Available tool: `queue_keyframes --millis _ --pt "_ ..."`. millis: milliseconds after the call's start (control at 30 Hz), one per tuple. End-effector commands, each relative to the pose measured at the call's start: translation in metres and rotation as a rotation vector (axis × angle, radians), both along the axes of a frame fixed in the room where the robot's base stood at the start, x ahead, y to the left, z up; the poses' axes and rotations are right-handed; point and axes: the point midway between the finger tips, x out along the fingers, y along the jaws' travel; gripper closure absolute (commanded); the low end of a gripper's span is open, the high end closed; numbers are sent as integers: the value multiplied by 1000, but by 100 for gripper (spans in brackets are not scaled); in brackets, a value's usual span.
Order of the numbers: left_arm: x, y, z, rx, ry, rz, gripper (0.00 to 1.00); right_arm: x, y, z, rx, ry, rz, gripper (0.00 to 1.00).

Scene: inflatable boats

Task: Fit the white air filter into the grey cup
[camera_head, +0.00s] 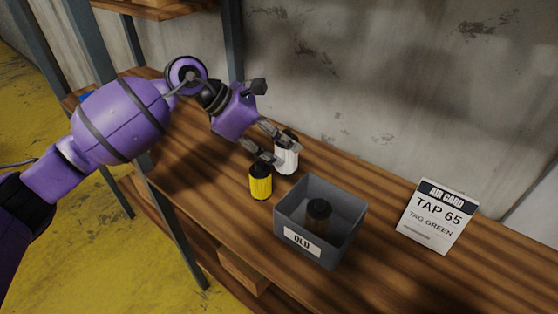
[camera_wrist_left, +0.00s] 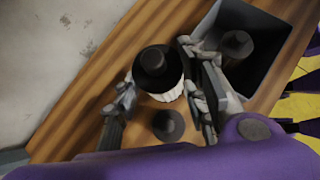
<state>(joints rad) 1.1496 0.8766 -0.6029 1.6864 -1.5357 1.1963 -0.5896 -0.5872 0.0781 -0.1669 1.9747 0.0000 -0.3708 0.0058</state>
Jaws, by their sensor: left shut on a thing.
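The white air filter (camera_head: 286,158) has a ribbed white body and a dark cap. It stands or hangs just over the wooden shelf, behind the yellow filter; I cannot tell if it touches the wood. My left gripper (camera_head: 277,150) is shut on it. In the left wrist view the filter (camera_wrist_left: 160,75) is between the two fingers, its black cap facing the camera. A dark round top (camera_wrist_left: 168,125) lies below it there; I cannot tell what it belongs to. I cannot make out a separate grey cup. My right gripper is not in view.
A yellow filter (camera_head: 260,184) with a black top stands close by. A grey open bin (camera_head: 346,238) marked OLD holds a dark filter (camera_head: 318,214). A sign (camera_head: 436,216) reads TAP 65, TAG GREEN.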

Motion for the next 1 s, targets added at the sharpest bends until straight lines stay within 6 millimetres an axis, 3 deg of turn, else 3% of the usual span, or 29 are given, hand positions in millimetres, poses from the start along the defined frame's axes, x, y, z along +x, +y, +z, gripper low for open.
queue_keyframes --millis 200,400,700,1000 --pt "1 0 50 0 -1 0 92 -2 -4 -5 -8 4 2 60" --pt "0 0 79 -1 0 0 92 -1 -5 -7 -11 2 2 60" --pt "0 0 89 1 1 1 92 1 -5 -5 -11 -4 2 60" --pt "-7 3 80 -1 5 5 92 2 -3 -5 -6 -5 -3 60"
